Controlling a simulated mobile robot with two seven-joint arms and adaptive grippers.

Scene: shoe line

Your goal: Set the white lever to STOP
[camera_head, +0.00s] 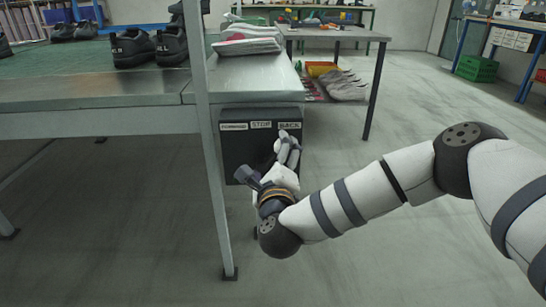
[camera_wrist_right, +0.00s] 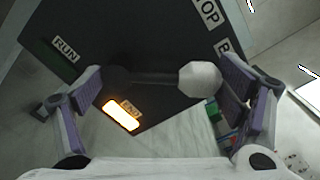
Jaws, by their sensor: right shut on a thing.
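The dark control box (camera_head: 236,150) hangs under the end of the bench in the head view, with FORWARD, STOP and BACK labels along its top. In the right wrist view, the lever (camera_wrist_right: 155,77) has a dark rod and a faceted white knob (camera_wrist_right: 200,78). It leans toward the BACK side of the STOP label (camera_wrist_right: 206,12). My right gripper (camera_head: 288,150) is at the box's right front, shut on the lever; in the wrist view the knob lies between the fingers, nearer the right one. In the head view my gripper hides the lever. My left gripper is out of view.
A RUN label (camera_wrist_right: 66,48) and a lit orange lamp (camera_wrist_right: 121,115) are on the box face. A bench leg (camera_head: 212,170) stands left of the box. Shoes (camera_head: 133,48) sit on the bench above. The floor to the right is open.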

